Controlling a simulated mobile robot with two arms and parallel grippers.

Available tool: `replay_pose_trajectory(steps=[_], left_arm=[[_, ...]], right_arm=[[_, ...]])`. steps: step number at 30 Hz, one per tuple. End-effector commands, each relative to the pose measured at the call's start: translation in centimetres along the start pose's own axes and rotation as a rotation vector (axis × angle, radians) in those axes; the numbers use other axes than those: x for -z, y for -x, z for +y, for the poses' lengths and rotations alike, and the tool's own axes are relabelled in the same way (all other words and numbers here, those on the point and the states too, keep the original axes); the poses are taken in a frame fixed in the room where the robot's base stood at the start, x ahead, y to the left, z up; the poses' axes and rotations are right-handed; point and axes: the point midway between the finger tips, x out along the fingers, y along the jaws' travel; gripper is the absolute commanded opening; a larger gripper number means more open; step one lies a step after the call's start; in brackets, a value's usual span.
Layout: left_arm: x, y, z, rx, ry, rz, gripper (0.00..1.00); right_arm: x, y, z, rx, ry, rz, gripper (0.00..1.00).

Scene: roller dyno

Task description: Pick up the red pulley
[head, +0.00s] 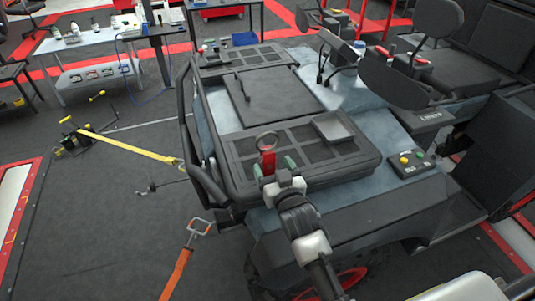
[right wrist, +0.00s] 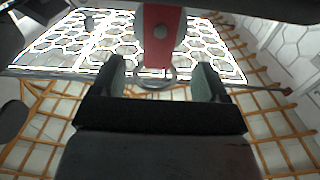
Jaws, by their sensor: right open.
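The red pulley (head: 268,161) stands out over the dark rack on the front of the vehicle, with a metal ring at its top. My right gripper (head: 275,170) is open, with its green-tipped fingers near the pulley's lower part. In the right wrist view the pulley's red body (right wrist: 160,38) shows beyond and between the two open fingertips (right wrist: 158,80), and a metal ring shows at the gap between them. I cannot tell whether the fingers touch it. What the pulley rests on is hidden. My left gripper is not in view.
The vehicle's rack (head: 331,172) has grid panels and a small grey tray (head: 333,127). A black tubular bumper (head: 205,176) runs along its left side. A control box (head: 410,163) sits right.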

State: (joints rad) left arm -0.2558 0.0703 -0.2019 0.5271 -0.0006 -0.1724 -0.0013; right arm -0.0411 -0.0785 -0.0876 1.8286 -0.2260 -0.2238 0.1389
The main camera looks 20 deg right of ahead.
Motion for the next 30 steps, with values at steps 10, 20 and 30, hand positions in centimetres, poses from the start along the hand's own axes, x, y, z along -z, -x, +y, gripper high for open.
replay_pose_trajectory(steps=[10, 20, 30], left_arm=[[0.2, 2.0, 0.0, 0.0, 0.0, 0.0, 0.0], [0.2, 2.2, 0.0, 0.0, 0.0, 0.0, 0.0], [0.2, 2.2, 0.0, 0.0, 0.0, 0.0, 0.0]], right_arm=[[0.6, -4.0, 0.3, 0.0, -0.001, -0.001, 0.75], [0.3, -5.4, 0.3, 0.001, 0.0, -0.001, 0.75], [0.3, -5.4, 0.3, 0.001, 0.0, -0.001, 0.35]])
